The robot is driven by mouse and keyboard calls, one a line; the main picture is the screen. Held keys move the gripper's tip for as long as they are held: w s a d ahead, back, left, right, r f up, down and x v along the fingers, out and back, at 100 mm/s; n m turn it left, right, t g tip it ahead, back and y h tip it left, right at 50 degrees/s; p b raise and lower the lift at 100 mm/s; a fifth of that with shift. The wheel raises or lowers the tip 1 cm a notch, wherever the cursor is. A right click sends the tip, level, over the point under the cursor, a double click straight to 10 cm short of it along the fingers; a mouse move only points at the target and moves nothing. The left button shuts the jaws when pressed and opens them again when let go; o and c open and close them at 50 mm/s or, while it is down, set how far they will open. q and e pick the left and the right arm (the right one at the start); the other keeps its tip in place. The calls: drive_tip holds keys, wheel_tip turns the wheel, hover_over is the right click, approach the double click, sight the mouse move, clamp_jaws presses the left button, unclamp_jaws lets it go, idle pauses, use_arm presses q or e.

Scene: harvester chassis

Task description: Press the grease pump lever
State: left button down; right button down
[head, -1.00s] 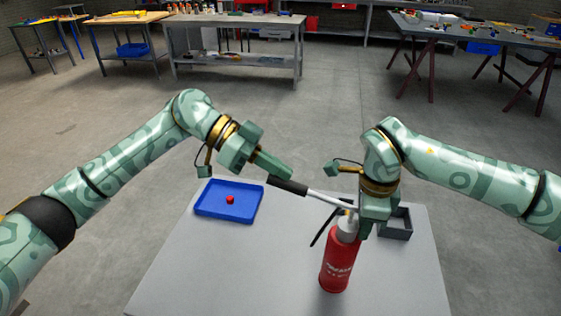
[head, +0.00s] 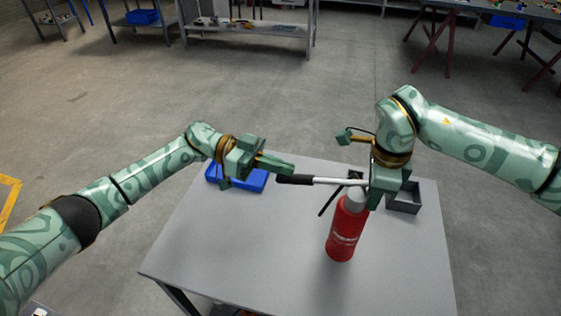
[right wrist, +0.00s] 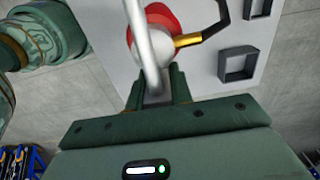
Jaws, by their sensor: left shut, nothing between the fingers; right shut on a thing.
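The grease pump (head: 343,240) is a red cylinder with a pale top, upright on the grey table. Its lever (head: 335,181) is a metal rod with a black grip (head: 295,179), pointing left and nearly level. My left gripper (head: 291,167) is shut and empty, its fingers just above the black grip; I cannot tell if they touch. My right gripper (head: 376,204) is shut at the pump's top; the right wrist view shows its fingers (right wrist: 156,88) at the pump head, with the lever rod (right wrist: 144,40) passing above. The exact grip is partly hidden.
A blue tray (head: 252,183) lies behind my left gripper, partly covered. A dark grey open box (head: 404,202) stands right of the pump. A black hose (right wrist: 212,28) with a brass fitting leaves the pump head. The table's front left (head: 230,250) is clear.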

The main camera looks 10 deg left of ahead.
use_arm(q)
drive_tip(key=shift+s+a+f, duration=0.1)
drive_tip(key=shift+f, duration=0.6)
drive_tip(key=w+a+r, duration=0.1)
drive_tip(key=a+r, duration=0.4)
drive_tip(key=a, duration=0.5)
drive_tip(key=shift+w+a+r, duration=0.25)
drive_tip(key=shift+w+a, duration=0.05)
drive_tip(key=shift+w, duration=0.05)
drive_tip(key=s+d+r+m+y, duration=0.1)
drive_tip(key=d+r+y, duration=0.1)
drive_tip(key=r, duration=0.5)
drive_tip(key=s+d+r+m+t+y, duration=0.1)
drive_tip(key=s+d+r+m+y, duration=0.1)
drive_tip(key=r, duration=0.6)
drive_tip(key=shift+s+d+m+t+y, duration=0.3)
drive_tip(key=shift+d+y, duration=0.4)
drive_tip(key=shift+d, duration=0.3)
